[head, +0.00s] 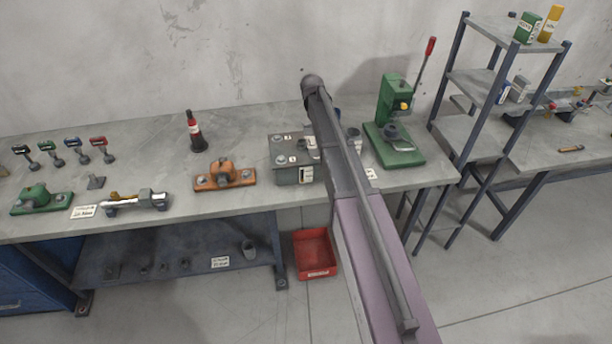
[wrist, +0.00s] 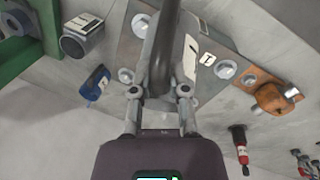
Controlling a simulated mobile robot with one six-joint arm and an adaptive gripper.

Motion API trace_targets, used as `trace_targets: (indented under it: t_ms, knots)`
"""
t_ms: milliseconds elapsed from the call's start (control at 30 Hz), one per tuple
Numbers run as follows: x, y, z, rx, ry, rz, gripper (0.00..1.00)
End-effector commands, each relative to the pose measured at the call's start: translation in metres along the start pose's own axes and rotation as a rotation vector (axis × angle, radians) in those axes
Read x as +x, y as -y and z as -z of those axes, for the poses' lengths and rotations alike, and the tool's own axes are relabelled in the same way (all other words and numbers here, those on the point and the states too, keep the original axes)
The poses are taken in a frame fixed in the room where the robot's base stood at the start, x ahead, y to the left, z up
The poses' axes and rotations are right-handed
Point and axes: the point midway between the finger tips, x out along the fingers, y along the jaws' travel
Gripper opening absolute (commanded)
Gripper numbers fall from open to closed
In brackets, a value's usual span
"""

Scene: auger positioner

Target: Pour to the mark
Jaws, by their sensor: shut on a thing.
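My gripper (wrist: 160,98) shows in the wrist view, with its two fingers closed around a dark curved piece, which looks like the handle (wrist: 163,50) of a held vessel. Beside the handle is a white label (wrist: 190,55) with dark marks; the vessel's body is largely hidden and its fill level does not show. Beyond it lies a grey block with round caps (wrist: 226,69) and a label "1". In the head view this grey block (head: 293,173) stands on the bench, partly behind my arm. My gripper is hidden there behind the arm.
On the bench (head: 250,115) stand a green press (head: 393,115), an orange fixture (head: 224,176), a dark red-marked bottle (head: 194,132) and a green fixture (head: 41,199). A red bin (head: 315,256) is on the floor. A shelf rack (head: 480,90) stands to the right.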

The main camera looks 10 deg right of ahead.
Motion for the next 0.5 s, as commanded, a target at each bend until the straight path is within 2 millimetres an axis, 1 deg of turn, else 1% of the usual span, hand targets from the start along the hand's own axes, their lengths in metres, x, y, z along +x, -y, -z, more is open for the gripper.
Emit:
trace_targets:
  t_ms: [267, 500]
  knots:
    - [-0.0008, -0.0003, 0.0004, 0.000, 0.003, 0.000, 0.00]
    - [-0.0054, -0.0018, 0.0024, -0.006, 0.034, 0.001, 0.00]
